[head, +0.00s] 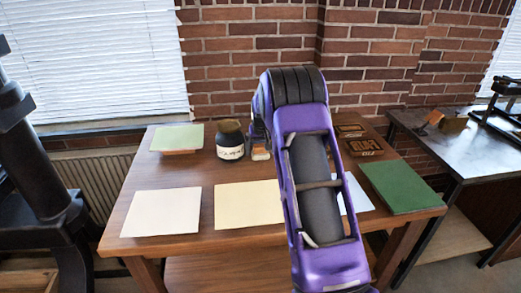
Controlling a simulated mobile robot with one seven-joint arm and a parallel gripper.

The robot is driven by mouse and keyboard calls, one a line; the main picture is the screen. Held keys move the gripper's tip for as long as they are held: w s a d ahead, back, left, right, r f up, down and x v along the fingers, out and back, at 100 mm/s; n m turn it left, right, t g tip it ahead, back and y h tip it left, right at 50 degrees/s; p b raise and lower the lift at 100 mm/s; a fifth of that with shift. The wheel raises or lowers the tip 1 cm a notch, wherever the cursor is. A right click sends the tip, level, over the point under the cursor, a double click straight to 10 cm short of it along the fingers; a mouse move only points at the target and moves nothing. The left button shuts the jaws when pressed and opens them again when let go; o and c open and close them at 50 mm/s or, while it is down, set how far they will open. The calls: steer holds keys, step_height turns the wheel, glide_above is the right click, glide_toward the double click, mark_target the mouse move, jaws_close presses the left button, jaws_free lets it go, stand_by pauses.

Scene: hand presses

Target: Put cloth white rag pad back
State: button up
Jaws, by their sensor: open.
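No item is clearly recognisable as the white rag pad. A flat white sheet or cloth (160,212) lies at the front left of the wooden table (205,243). Another flat white piece (357,197) shows partly at the right of my purple arm, which hides the rest of it. I cannot tell whether either is the rag pad. My arm reaches over the middle of the table and bends down behind its own elbow. My gripper is hidden behind the arm, so its jaws and anything between them do not show.
A cream sheet (248,204) lies front centre, a green board (400,187) at the right. A pale green pad on a block (178,138), a dark labelled jar (230,141) and brown blocks (365,147) stand at the back. A black press (40,150) stands left.

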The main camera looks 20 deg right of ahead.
steer(key=d+v, duration=0.1)
steer(key=v, duration=1.1)
steer(key=shift+a+r, duration=0.15)
steer(key=shift+a, duration=0.3)
